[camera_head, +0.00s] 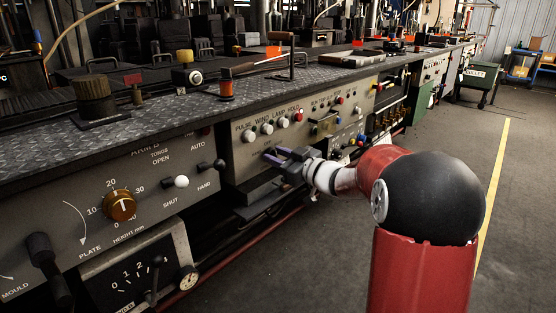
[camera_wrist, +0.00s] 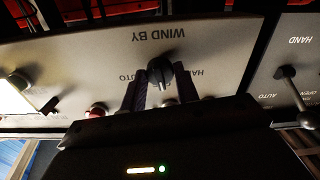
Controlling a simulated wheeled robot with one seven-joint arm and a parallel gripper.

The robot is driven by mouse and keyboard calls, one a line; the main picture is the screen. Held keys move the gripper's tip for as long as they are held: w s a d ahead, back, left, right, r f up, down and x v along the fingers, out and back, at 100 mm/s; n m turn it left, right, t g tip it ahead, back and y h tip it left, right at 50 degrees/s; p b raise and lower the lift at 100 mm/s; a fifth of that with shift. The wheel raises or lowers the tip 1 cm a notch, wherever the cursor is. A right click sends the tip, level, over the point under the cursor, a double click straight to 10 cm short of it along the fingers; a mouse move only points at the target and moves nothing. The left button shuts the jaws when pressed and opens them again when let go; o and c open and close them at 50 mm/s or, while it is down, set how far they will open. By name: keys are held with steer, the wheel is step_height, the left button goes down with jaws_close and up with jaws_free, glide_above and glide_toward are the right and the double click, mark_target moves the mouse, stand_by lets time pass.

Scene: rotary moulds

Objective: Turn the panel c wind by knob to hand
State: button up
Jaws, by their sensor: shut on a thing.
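The wind by knob (camera_wrist: 160,70) is a small black knob on a pale grey panel, which shows upside down in the wrist view. The "WIND BY" lettering is beside it, with "AUTO" to its left and a partly covered "HAND" to its right. My gripper (camera_wrist: 161,88) has a dark finger on each side of the knob and is shut on it. Which mark the knob points at is hard to tell. In the head view my gripper (camera_head: 272,156) is at the front of the middle panel (camera_head: 240,158), and its fingers hide the knob.
A row of white and red push buttons (camera_head: 282,122) is just above my gripper. The left panel has an amber height dial (camera_head: 119,205) and a white-tipped shut lever (camera_head: 181,182). A metal-plate bench top (camera_head: 150,108) overhangs the panels. The floor (camera_head: 525,200) at the right is clear.

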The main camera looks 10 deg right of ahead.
steer(key=shift+f+n+b, duration=0.1)
steer(key=shift+n+b, duration=2.5)
steer(key=shift+n, duration=0.9)
steer(key=o, duration=1)
steer(key=shift+c, duration=0.2)
steer(key=v, duration=0.8)
steer(key=shift+a, duration=0.1)
